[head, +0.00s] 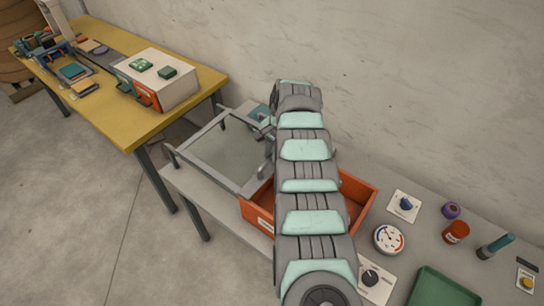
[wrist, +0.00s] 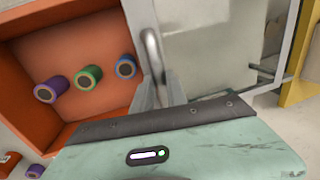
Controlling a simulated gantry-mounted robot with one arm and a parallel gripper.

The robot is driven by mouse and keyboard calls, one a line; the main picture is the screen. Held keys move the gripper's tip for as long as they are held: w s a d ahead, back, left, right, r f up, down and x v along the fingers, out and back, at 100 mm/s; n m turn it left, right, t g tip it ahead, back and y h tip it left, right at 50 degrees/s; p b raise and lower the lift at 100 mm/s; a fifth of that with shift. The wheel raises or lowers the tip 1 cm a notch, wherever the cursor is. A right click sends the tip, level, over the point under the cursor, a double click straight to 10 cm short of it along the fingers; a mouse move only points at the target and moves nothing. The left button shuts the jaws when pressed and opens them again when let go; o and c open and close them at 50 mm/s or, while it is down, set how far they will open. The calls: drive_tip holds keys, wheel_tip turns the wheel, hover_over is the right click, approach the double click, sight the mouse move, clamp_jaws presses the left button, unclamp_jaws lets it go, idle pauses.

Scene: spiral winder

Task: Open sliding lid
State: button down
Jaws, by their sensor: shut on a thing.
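The orange box (head: 357,188) stands on the grey bench, partly hidden behind my arm. Its sliding lid (head: 222,150), a clear pane in a grey frame, lies to the left of the box opening. The wrist view shows the orange inside of the box (wrist: 85,45) uncovered, with the lid pane (wrist: 195,45) to its right. A grey bar handle (wrist: 152,50) stands at the lid's edge. My gripper (wrist: 160,92) is shut on this handle; its fingers are mostly hidden in the head view.
Purple (wrist: 50,90), green (wrist: 88,77) and blue (wrist: 126,66) spools lie in the box. A gauge (head: 389,239), a red jar (head: 456,232) and a green tray (head: 443,288) are at the right. A yellow table (head: 140,128) stands to the left, beyond a gap.

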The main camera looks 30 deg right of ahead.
idle(0.4)
drive_tip(key=c, duration=1.3)
unclamp_jaws()
drive_tip(key=shift+r, duration=0.1)
drive_tip(key=r+p, duration=0.2)
drive_tip(key=p, duration=0.1)
drive_tip(key=r+p, duration=0.1)
drive_tip(key=shift+s+d+r+p, duration=0.15)
drive_tip(key=shift+s+r+p, duration=0.1)
drive_tip(key=shift+p, duration=0.15)
drive_tip(key=shift+s+d+r, duration=0.1)
drive_tip(key=shift+s+r, duration=0.15)
drive_tip(key=shift+r, duration=0.9)
drive_tip(key=shift+s+d+r, duration=0.1)
drive_tip(key=shift+s+r, duration=0.1)
drive_tip(key=shift+r, duration=0.95)
drive_tip(key=shift+s+d+r, duration=0.1)
drive_tip(key=shift+s+r, duration=0.15)
drive_tip(key=shift+r, duration=0.9)
